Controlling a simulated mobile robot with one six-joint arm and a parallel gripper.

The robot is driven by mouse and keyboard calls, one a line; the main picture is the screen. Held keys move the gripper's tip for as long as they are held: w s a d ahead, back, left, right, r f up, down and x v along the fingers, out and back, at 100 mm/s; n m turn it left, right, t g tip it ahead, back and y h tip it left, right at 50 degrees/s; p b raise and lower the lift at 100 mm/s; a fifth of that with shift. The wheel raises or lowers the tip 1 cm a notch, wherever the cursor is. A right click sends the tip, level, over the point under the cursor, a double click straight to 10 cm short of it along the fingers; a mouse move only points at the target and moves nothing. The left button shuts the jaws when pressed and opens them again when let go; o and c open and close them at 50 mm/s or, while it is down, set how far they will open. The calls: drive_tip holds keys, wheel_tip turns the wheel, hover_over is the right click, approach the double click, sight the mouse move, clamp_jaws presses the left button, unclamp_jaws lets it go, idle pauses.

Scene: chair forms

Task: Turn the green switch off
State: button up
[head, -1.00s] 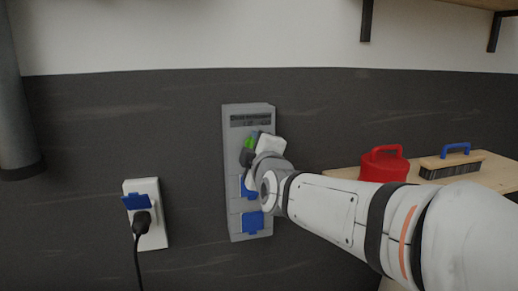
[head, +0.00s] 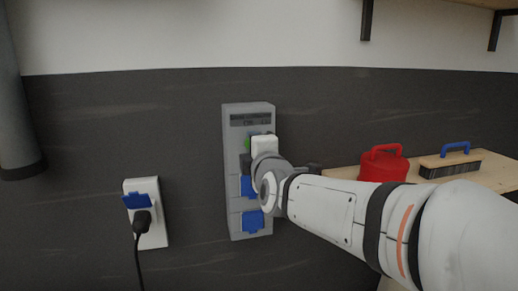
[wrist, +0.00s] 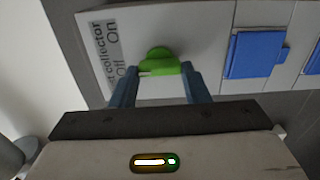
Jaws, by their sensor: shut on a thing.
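The green switch (wrist: 160,62) is on a grey wall panel (wrist: 200,20), beside a label reading "Off" and "On". In the wrist view it sits between the two fingertips of my gripper (wrist: 161,74), which are shut on its handle. I cannot tell for sure which word the handle points to. In the head view only a sliver of the switch (head: 247,143) shows near the top of the panel (head: 233,120), and my gripper and wrist cover the rest.
Blue socket covers (head: 252,222) sit lower on the panel. A white wall socket (head: 153,232) with a black plug is to the left. A red container (head: 384,164) and a blue-handled brush (head: 452,164) stand on a wooden surface behind my arm at right.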

drive_tip(key=shift+r, duration=0.1)
drive_tip(key=o, duration=1)
drive_tip(key=v, duration=0.7)
drive_tip(key=shift+s+d, duration=0.2)
drive_tip(key=shift+s, duration=0.15)
